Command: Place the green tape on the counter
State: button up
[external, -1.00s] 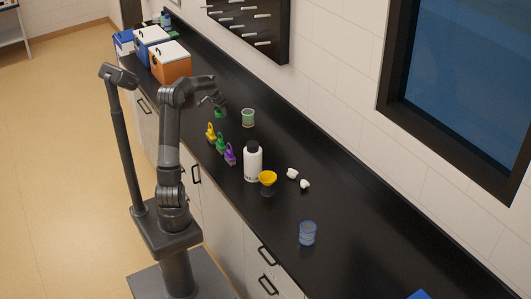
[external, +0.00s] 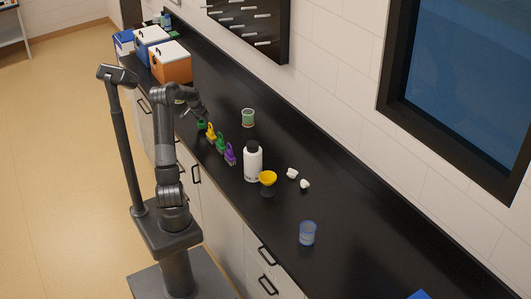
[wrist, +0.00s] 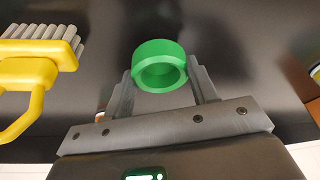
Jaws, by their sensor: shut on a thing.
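The green tape (wrist: 160,66) is a small thick ring between the two fingers of my gripper (wrist: 162,88) in the wrist view. The fingers are shut on its sides. In the external view the green tape (external: 201,125) shows at the tip of my gripper (external: 202,120), near the front edge of the black counter (external: 350,220). I cannot tell whether the tape touches the counter or hangs just above it.
A yellow brush (external: 211,133) stands close to the tape, with a green brush (external: 220,144) and a purple brush (external: 230,155) in line. A green-and-white cup (external: 248,117) stands behind. A white bottle (external: 253,162) and a yellow funnel (external: 268,178) stand further right.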

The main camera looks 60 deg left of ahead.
jog(key=shift+f, duration=1)
jog(key=o, duration=1)
jog(key=shift+f, duration=0.15)
jog(key=shift+c, duration=0.2)
jog(key=v, duration=1.2)
jog(key=shift+d, duration=0.1)
